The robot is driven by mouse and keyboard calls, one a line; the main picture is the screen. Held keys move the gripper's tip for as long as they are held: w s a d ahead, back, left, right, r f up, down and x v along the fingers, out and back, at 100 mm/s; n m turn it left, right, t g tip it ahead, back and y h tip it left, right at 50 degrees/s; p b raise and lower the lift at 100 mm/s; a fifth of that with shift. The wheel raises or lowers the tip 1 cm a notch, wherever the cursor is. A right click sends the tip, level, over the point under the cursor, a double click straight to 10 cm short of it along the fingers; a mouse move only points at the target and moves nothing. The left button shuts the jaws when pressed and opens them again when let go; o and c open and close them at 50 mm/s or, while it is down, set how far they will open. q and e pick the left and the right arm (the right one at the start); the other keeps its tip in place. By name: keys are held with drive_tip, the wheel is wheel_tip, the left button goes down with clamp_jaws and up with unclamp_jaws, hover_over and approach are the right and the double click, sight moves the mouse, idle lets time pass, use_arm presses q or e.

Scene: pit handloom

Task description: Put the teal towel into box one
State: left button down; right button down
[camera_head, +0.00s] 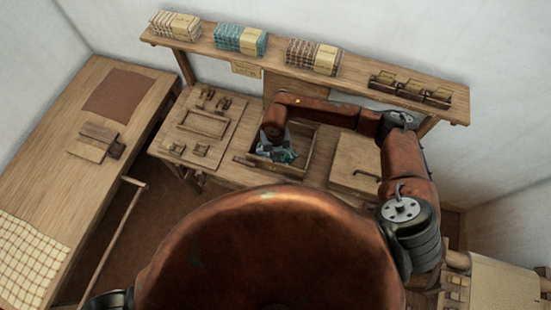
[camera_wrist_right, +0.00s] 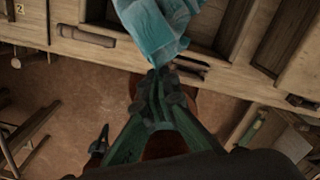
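A teal towel (camera_wrist_right: 155,28) hangs at the fingertips of my right gripper (camera_wrist_right: 158,80), which looks shut on its narrow corner. In the head view my right gripper (camera_head: 280,146) is over an open box-like compartment (camera_head: 306,160) in the wooden bench, with a bit of teal cloth (camera_head: 288,156) showing below the wrist. The towel partly covers the dark open compartment in the wrist view (camera_wrist_right: 215,22). I cannot tell whether it touches the bottom. No number one label is readable. My left gripper is out of view.
A shelf (camera_head: 365,83) above the bench holds wrapped cloth bundles, one of them teal (camera_head: 240,39), and a small rack (camera_head: 410,88). A lidded section (camera_head: 356,163) is to the right of the compartment. A label "2" (camera_wrist_right: 20,7) shows in the wrist view. A side table (camera_head: 60,170) stands left.

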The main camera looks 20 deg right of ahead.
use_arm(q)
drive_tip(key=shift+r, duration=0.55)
use_arm(e)
drive_tip(key=shift+r, duration=0.9)
